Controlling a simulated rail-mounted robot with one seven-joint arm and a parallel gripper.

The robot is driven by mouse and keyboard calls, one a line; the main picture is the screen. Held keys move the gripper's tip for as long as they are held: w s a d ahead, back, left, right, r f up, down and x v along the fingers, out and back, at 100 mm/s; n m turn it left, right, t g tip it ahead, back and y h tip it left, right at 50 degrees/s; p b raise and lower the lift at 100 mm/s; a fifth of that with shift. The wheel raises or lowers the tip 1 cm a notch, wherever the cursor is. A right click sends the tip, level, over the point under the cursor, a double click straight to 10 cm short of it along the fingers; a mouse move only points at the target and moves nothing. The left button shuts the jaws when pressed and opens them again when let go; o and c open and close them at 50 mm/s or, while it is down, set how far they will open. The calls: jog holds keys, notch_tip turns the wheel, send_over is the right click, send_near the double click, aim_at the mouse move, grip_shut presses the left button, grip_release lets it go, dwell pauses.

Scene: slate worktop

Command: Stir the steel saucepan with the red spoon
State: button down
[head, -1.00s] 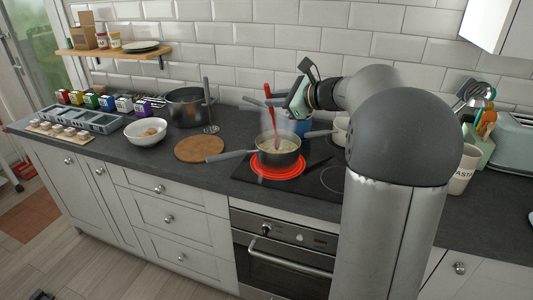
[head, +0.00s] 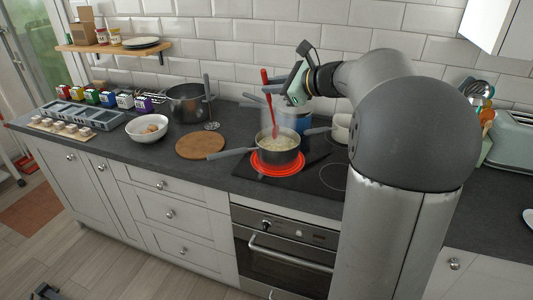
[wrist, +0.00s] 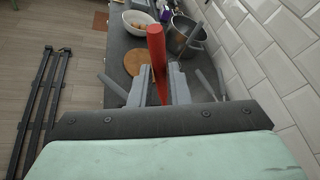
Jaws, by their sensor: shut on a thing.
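The steel saucepan (head: 278,158) stands on the glowing red front ring of the hob, with a pale content and faint steam above it. The red spoon (head: 268,100) stands nearly upright, its lower end down in the saucepan. My gripper (head: 276,97) is above the pan and shut on the spoon's handle. In the wrist view the red spoon (wrist: 157,62) rises between the two grey fingers of my gripper (wrist: 158,88). The spoon's lower end is hidden there.
A blue pot (head: 297,118) stands behind the saucepan, close to it. A round wooden board (head: 200,146), a white bowl with eggs (head: 133,133) and a dark pot (head: 187,109) are to the left. A ladle (head: 211,124) stands by the dark pot.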

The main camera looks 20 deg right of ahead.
jog(key=shift+r, duration=0.1)
notch_tip(320, 180, up, 5)
jog(key=p, duration=0.4)
dwell(0.4)
